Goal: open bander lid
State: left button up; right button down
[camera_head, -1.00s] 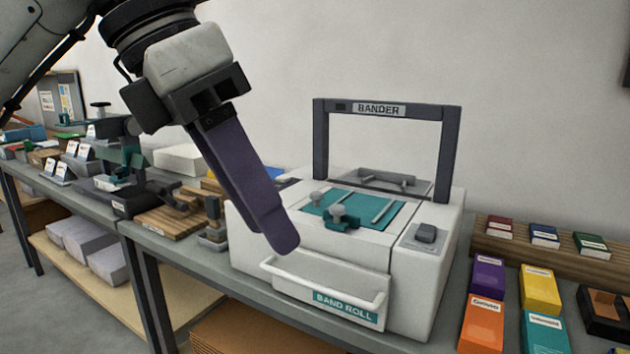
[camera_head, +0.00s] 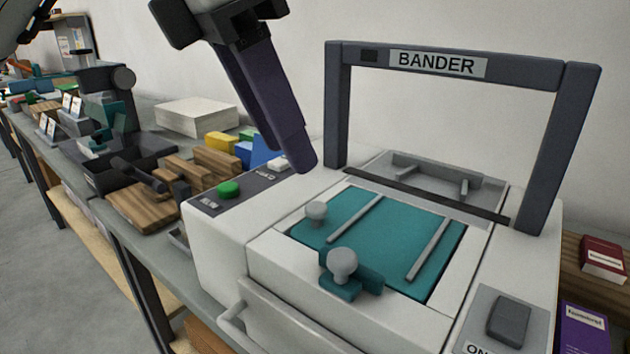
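The bander (camera_head: 225,265) is a white box machine on the bench, seen in the head view from above its front. A dark upright frame (camera_head: 560,140) labelled BANDER stands across its top. In front of it lies a teal plate (camera_head: 395,235) with two grey rails and grey knobs (camera_head: 342,263). A grey recessed part with a bar (camera_head: 430,170) lies behind the plate. I cannot tell which part is the lid. My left gripper (camera_head: 303,168) points down above the machine's left rear, left of the frame, holding nothing visible. Its fingers overlap in this view. My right gripper is out of view.
A green button (camera_head: 229,188) sits on the machine's left panel and a grey switch (camera_head: 508,320) at its front right. Wooden blocks, yellow and blue items and a paper stack (camera_head: 195,117) crowd the bench at left. Small boxes (camera_head: 603,258) stand at right.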

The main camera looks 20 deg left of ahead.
aim_at(317, 205)
pick_arm(q)
jog(key=b+x, duration=0.1)
jog(key=x, duration=0.7)
jog(key=shift+c, duration=0.4)
jog(key=shift+r, duration=0.1)
grip_shut()
